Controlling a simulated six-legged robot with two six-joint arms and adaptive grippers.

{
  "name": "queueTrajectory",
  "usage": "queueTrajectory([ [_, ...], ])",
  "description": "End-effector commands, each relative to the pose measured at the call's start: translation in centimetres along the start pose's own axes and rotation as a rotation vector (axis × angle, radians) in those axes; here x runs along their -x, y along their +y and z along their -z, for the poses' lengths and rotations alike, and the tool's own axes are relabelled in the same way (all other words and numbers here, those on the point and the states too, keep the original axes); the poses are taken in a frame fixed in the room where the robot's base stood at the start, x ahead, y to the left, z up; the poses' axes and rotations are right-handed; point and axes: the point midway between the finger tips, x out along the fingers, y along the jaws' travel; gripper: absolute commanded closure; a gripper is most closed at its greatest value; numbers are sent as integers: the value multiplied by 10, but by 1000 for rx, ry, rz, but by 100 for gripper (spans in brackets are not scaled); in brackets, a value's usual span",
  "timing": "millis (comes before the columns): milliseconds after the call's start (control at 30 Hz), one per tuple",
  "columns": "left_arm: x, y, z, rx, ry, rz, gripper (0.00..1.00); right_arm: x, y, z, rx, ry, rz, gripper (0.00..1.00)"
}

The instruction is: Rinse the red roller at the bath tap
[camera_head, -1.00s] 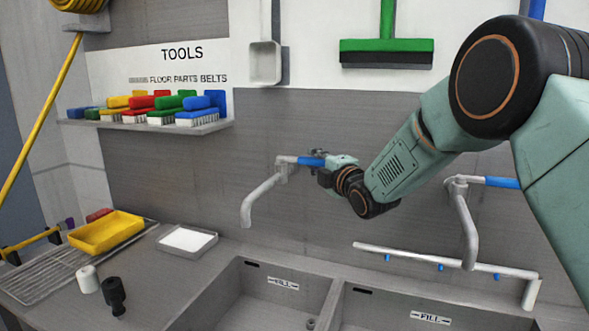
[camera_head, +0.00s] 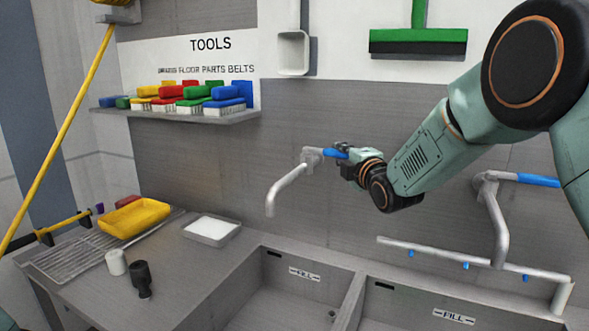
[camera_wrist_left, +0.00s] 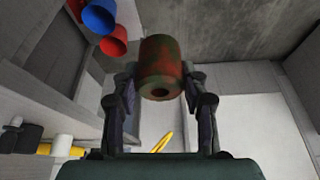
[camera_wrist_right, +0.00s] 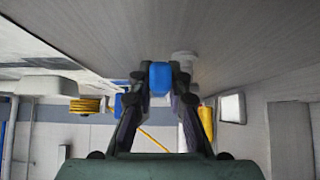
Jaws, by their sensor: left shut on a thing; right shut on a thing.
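The red roller (camera_wrist_left: 160,62), mottled with dark green patches and with a hole in its end, is in my left gripper (camera_wrist_left: 160,88). That gripper is shut on it, and neither shows in the head view. My right gripper (camera_head: 346,158) is shut on the blue handle (camera_head: 334,153) of the left wall tap. The handle also shows between the fingers in the right wrist view (camera_wrist_right: 160,75). The tap's grey spout (camera_head: 288,186) hangs to the left of the handle, near the left basin (camera_head: 290,295). I see no water at the spout.
A second tap (camera_head: 495,215) and a pale pipe (camera_head: 450,256) are on the right. A yellow tray (camera_head: 135,218), a rack (camera_head: 75,254), a white-lined tray (camera_head: 212,229) and white and black bottles crowd the left counter. Brushes line the shelf (camera_head: 180,118).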

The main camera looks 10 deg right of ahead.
Motion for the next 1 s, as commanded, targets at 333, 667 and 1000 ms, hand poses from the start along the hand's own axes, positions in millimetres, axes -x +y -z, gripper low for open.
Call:
queueTrajectory([
  [333, -16, 0, -7, 0, 0, 0, 89, 7, 4, 12, 3, -142, -13, 100],
  [667, -18, 0, -7, 0, 0, 0, 89, 12, 5, 16, 2, -221, -12, 100],
  [1000, -18, 0, -7, 0, 0, 0, 89, 12, 6, 15, 2, -223, -13, 81],
])
